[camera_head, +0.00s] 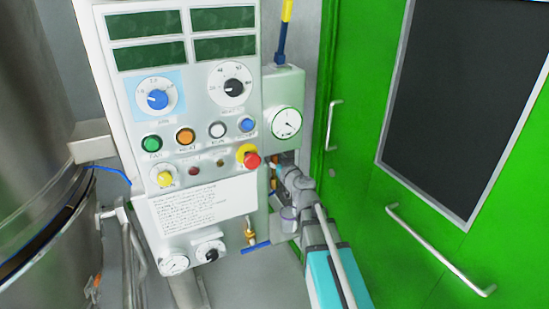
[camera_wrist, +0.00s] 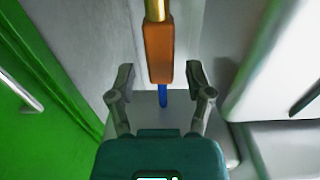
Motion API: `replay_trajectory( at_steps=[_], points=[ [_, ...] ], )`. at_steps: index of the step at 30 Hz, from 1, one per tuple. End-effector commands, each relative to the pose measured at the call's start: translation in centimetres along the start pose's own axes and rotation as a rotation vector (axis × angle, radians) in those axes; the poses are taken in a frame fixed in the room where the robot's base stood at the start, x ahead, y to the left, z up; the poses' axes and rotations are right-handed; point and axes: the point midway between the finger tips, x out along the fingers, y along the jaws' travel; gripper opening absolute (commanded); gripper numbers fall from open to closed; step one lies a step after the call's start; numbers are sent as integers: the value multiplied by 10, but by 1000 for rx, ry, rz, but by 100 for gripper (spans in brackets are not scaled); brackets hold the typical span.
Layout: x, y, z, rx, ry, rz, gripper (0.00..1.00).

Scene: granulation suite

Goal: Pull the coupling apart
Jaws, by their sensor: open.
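In the wrist view an orange-brown block (camera_wrist: 158,50), likely the coupling's sleeve, has a brass piece (camera_wrist: 155,10) above it and a thin blue piece (camera_wrist: 163,95) below it. My gripper (camera_wrist: 161,76) is open, its fingers on either side of the block's lower end with a gap on both sides. Nothing is held. In the head view my gripper (camera_head: 281,165) is at the narrow grey box right of the control panel. The coupling is mostly hidden there behind my gripper and wrist.
The control panel (camera_head: 195,215) with dials and a red stop button (camera_head: 251,161) is close on the left. A brass valve with a blue handle (camera_head: 256,247) sits below. Green doors (camera_head: 350,190) with metal handles stand close on the right. A steel vessel (camera_head: 30,120) is far left.

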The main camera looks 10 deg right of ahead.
Motion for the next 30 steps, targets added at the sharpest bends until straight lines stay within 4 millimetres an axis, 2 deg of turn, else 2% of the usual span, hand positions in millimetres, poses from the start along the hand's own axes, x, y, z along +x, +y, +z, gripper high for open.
replay_trajectory(
  at_steps=[6,13,18,30],
  points=[
    [-31,-1,0,0,0,2,66],
    [-55,0,0,0,0,1,66],
    [-61,0,0,0,0,1,66],
    [-60,0,0,1,-2,-3,66]
  ],
)
